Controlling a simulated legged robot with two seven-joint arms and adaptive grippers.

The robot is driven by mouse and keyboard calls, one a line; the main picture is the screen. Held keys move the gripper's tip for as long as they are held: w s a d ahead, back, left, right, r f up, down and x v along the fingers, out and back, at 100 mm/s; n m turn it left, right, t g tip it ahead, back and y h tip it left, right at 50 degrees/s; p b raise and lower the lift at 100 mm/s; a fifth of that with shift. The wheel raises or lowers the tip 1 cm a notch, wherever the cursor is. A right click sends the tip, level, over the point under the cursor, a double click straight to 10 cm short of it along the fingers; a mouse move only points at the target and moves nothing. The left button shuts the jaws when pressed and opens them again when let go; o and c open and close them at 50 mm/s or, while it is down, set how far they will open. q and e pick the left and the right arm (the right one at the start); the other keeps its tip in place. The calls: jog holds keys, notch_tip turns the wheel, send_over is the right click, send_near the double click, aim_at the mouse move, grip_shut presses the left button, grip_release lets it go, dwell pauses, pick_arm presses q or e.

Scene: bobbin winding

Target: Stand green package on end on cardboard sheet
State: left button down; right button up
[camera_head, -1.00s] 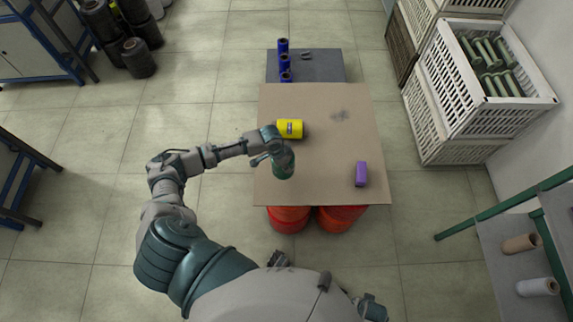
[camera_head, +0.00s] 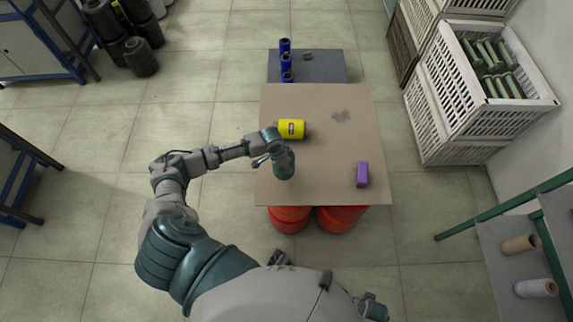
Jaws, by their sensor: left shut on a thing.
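The green package (camera_head: 284,170) is a dark green cylinder near the left front part of the cardboard sheet (camera_head: 325,188). It looks roughly upright, leaning a little. I cannot tell whether its lower end touches the cardboard. My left gripper (camera_head: 281,158) is shut on its upper part and hides some of it. My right gripper (camera_head: 371,307) shows only partly at the bottom edge, away from the sheet; its fingers are not clear.
Several blue spools (camera_head: 286,62) stand on a grey surface behind. Red drums (camera_head: 290,218) are under the sheet. White crates (camera_head: 480,100) are at right.

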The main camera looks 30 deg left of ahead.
pick_arm(q)
jog(key=shift+s+b+x, duration=0.2)
jog(key=shift+b+x, duration=0.25)
jog(key=shift+x, duration=0.85)
jog(key=shift+f, duration=0.7)
jog(key=shift+a, duration=0.1)
jog(key=c, duration=0.9)
grip_release()
jog(key=shift+c, duration=0.2)
